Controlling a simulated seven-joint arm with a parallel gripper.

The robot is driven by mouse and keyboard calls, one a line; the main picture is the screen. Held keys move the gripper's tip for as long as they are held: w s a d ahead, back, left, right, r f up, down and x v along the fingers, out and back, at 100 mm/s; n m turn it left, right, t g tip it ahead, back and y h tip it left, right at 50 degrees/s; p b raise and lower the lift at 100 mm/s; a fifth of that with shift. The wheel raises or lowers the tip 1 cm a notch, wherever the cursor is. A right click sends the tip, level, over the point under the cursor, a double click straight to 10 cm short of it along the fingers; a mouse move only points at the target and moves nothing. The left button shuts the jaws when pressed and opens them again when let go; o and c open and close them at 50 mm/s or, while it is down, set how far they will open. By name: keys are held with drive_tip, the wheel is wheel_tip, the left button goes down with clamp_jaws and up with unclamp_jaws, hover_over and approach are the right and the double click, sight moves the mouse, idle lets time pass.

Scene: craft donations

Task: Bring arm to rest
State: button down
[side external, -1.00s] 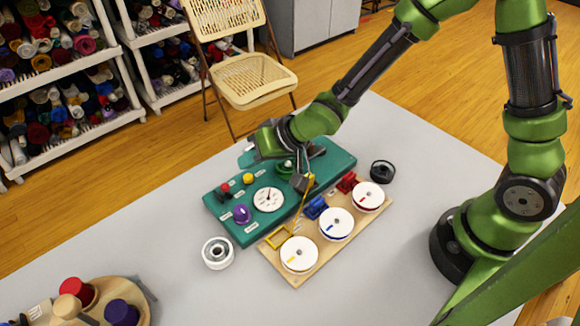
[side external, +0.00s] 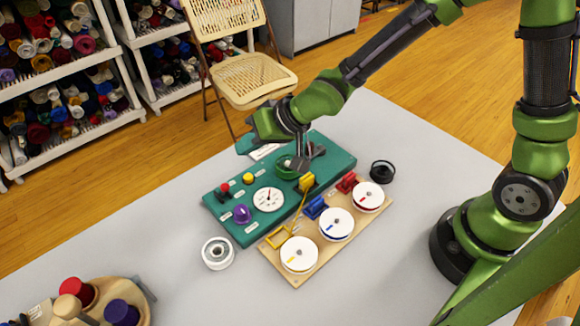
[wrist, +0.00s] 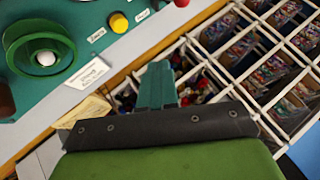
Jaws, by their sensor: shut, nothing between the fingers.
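My gripper (side external: 244,144) is raised above the far edge of the teal panel (side external: 230,225) in the side view, its tip pointing left. In the wrist view its teal fingers (wrist: 157,80) are together with nothing between them. The panel carries a green round dish (side external: 284,167), a white dial (side external: 268,199), a purple dome (side external: 242,213), a yellow button (side external: 248,178) and a red button (side external: 225,188). The dish also shows in the wrist view (wrist: 18,55). The gripper appears apart from all of these.
A wooden board (side external: 290,275) with three white discs and yellow, blue and red levers lies in front of the panel. A black spool (side external: 382,169) and a white spool (side external: 218,241) stand on the grey table (side external: 380,270). A chair (side external: 245,85) and shelves are beyond.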

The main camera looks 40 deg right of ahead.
drive_tip(key=shift+n+g+h, duration=0.3)
drive_tip(key=shift+g+h, duration=0.4)
drive_tip(key=s+d+f, duration=0.2)
drive_tip(key=d, duration=0.1)
drive_tip(key=shift+s, duration=0.3)
drive_tip(key=s+d+r+m+t+h, duration=0.1)
drive_tip(key=s+d+r+m+h, duration=0.1)
drive_tip(key=s+d+r, duration=1.3)
drive_tip(key=shift+s+d+r+m, duration=0.25)
drive_tip(key=shift+s+r+m, duration=0.1)
drive_tip(key=shift+r+m, duration=0.05)
